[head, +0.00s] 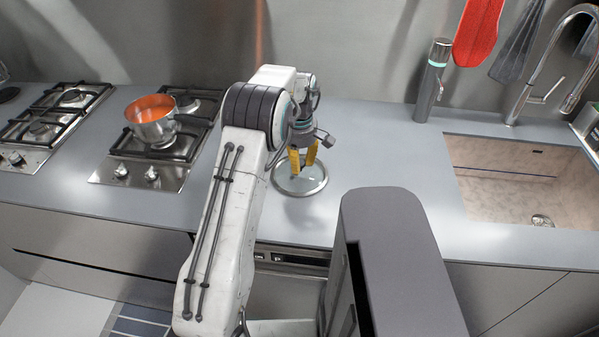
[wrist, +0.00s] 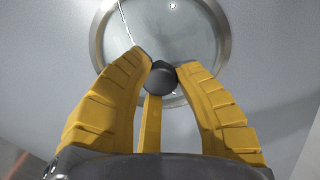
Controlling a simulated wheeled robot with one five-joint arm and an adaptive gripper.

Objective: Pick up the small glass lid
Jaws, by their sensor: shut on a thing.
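The small glass lid (head: 312,184) is round and clear with a metal rim, and it is over the grey counter in the head view. In the wrist view the lid (wrist: 210,42) fills the top middle, and its dark knob (wrist: 161,78) sits between the yellow fingers. My gripper (head: 303,160) points down at the lid's middle in the head view. In the wrist view my gripper (wrist: 163,72) is shut on the knob, with fingertips touching it from both sides. I cannot tell whether the lid rests on the counter or is slightly raised.
A pot (head: 150,128) with orange contents stands on the gas hob (head: 150,172) at left. A sink (head: 520,185) with a tall faucet (head: 522,100) is at right. A grey cylinder (head: 431,82) stands near the back wall. The counter (head: 375,150) right of the lid is clear.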

